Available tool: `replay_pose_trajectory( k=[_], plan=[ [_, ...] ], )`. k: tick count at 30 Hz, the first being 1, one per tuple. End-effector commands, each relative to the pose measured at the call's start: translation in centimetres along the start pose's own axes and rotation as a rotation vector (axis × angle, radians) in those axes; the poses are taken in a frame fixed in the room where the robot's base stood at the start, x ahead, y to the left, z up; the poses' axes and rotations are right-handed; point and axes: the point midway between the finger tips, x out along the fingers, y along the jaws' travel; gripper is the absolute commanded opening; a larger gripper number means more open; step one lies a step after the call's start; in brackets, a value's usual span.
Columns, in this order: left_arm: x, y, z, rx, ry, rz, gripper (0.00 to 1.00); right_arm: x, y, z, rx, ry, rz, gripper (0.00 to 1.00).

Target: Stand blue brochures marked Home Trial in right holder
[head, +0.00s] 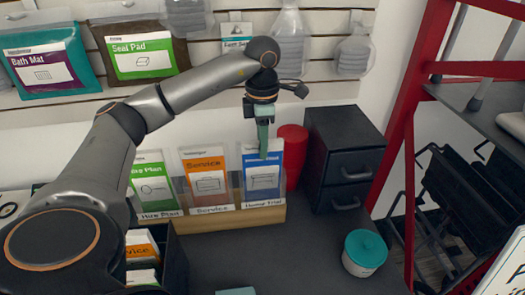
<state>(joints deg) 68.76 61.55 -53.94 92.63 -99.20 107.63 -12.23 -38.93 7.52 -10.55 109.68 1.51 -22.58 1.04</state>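A blue brochure (263,179) stands upright in the right pocket of the clear holder rack, above the label Home Trial (263,204). My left gripper (263,155) points down at this brochure's top part, its fingers overlapping it in the picture. Whether the fingers are parted or closed on it does not show. The middle pocket has an orange Service brochure (206,180), and the left one a green Hire Plan brochure (152,185). My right gripper cannot be made out.
A red cup (292,150) and a black drawer unit (343,160) stand right of the rack. A teal-lidded tub (364,252) is at front right. A dark box (174,262) holds orange and green brochures. The counter's middle is clear; a teal edge shows at the bottom.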

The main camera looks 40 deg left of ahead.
Motion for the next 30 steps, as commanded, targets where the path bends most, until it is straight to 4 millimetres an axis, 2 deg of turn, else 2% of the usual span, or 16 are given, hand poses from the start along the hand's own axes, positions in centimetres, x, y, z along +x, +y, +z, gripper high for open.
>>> replay_pose_trajectory(
  k=[1,7,12,18,30],
  plan=[
    [-1.9,0.5,0.1,-0.011,-0.015,0.019,0.53,-0.1,0.0,-0.1,0.000,0.000,0.000,1.00],
    [-6.7,0.2,0.0,-0.007,-0.011,0.014,0.53,-0.6,0.0,-0.7,0.000,0.000,0.000,1.00],
    [-9.1,0.0,0.0,-0.003,-0.005,0.010,0.53,-1.4,-0.1,-1.6,0.000,0.000,0.000,1.00],
    [-10.1,-0.1,0.0,-0.001,-0.002,0.006,0.53,-1.7,-0.1,-1.9,0.000,0.001,0.000,1.00],
    [-10.0,-0.2,0.0,0.001,-0.001,0.004,0.53,-1.7,-0.1,-1.9,0.000,0.001,0.000,1.00]
  ],
)
